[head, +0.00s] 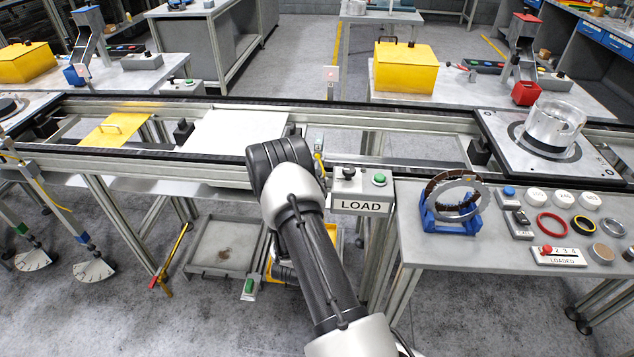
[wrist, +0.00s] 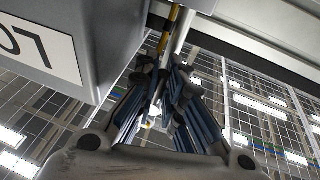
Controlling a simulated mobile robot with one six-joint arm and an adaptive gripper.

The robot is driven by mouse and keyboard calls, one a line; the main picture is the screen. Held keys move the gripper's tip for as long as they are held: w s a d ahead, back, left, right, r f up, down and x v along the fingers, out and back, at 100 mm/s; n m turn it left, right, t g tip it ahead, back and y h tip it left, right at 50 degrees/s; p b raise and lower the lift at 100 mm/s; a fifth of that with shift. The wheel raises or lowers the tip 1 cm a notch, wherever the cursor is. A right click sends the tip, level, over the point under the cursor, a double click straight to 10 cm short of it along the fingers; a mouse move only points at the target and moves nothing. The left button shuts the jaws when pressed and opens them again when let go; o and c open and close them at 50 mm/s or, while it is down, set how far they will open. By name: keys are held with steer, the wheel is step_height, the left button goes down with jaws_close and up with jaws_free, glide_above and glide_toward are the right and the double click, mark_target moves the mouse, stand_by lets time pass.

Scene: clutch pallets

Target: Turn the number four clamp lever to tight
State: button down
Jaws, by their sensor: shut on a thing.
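In the wrist view my gripper (wrist: 160,82) has its blue-grey fingers closed around a thin rod with a yellow part (wrist: 171,42), beside the LOAD box (wrist: 62,38). In the head view a bit of yellow lever (head: 319,162) shows between my arm and the LOAD box; my gripper is hidden behind my arm there. I cannot read a number on this lever, and its lower part and any scale are hidden. Other levers stand to the left: one with a green grip (head: 21,229), one with a blue grip (head: 82,238) and a yellow one (head: 176,255) with a red end.
The LOAD box (head: 361,203) carries a black knob and a green button. A side table (head: 415,258) at right holds a blue cradle with a ring, pucks and a counter board. The conveyor rail (head: 400,122) crosses above. A grey tray (head: 223,247) lies low at left of my arm.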

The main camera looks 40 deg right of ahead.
steer(key=shift+d+r, duration=0.15)
steer(key=shift+r, duration=0.45)
steer(key=c, duration=1.7)
jaws_free()
steer(key=shift+w, duration=0.1)
steer(key=shift+f, duration=0.25)
steer(key=s+a+r+m+g+y+p, duration=0.15)
steer(key=a+m+p, duration=0.25)
steer(key=a+m, duration=0.45)
steer(key=s+a+m+g+y+p, duration=0.1)
steer(key=s+a+m+g+p, duration=0.25)
steer(key=a, duration=0.75)
steer(key=w+a+r+n+t+y+p, duration=0.2)
steer(key=w+a+r+n+t+y, duration=0.2)
steer(key=w+a+r+y, duration=0.7)
steer(key=shift+w+r+n, duration=0.7)
steer(key=shift+w+n, duration=0.35)
steer(key=shift+n, duration=0.05)
